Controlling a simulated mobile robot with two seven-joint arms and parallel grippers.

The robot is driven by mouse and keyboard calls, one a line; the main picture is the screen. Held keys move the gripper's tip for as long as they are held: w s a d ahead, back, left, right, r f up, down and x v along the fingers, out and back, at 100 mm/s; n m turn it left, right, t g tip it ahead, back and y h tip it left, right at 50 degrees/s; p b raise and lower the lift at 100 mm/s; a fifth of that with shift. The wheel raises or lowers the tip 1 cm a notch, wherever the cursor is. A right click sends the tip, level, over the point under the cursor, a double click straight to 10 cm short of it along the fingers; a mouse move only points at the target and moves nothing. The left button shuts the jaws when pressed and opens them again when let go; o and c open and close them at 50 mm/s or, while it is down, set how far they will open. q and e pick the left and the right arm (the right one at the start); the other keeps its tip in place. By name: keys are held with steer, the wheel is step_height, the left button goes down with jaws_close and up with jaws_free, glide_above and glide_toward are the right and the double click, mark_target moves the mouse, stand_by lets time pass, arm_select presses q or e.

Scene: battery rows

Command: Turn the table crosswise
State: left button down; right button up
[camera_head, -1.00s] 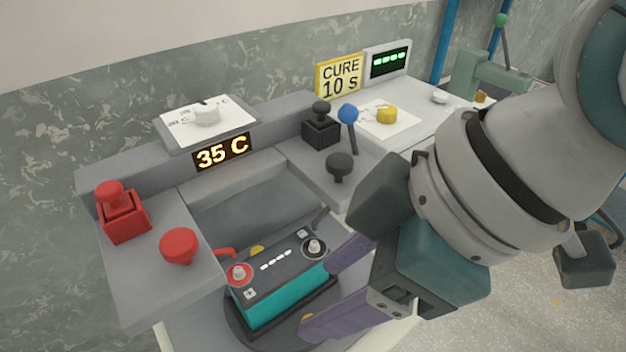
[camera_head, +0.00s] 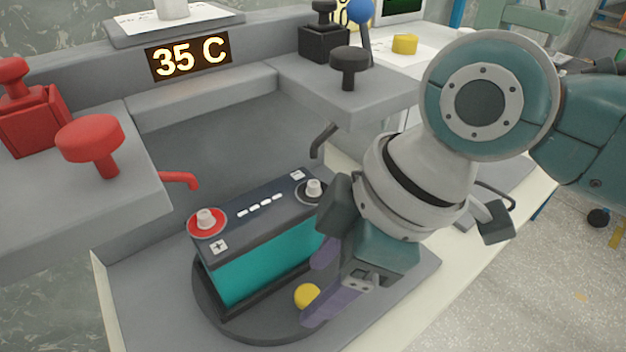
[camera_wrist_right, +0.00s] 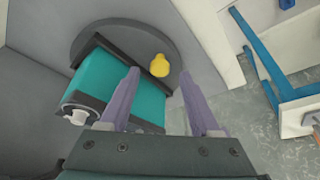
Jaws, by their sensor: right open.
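The round dark turntable (camera_head: 250,328) carries a teal battery (camera_head: 265,268) with a black top, a red-ringed plus terminal and a black-ringed terminal. The battery's long side runs obliquely across the head view. A yellow knob (camera_head: 307,295) stands near the turntable's front right edge. My right gripper (camera_head: 316,287) is open, its purple fingers at the knob. In the right wrist view, the knob (camera_wrist_right: 159,65) lies centred just beyond the gap between the fingertips (camera_wrist_right: 159,74); I cannot tell whether they touch it. My left gripper is not in view.
A red hooked lead (camera_head: 180,179) and a dark hooked lead (camera_head: 322,138) flank the battery bay. A red mushroom button (camera_head: 90,140) and a black one (camera_head: 349,65) stand on the side ledges. A sign (camera_head: 188,56) reads 35 C.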

steer(key=shift+x, duration=1)
steer(key=shift+c, duration=0.4)
jaws_close()
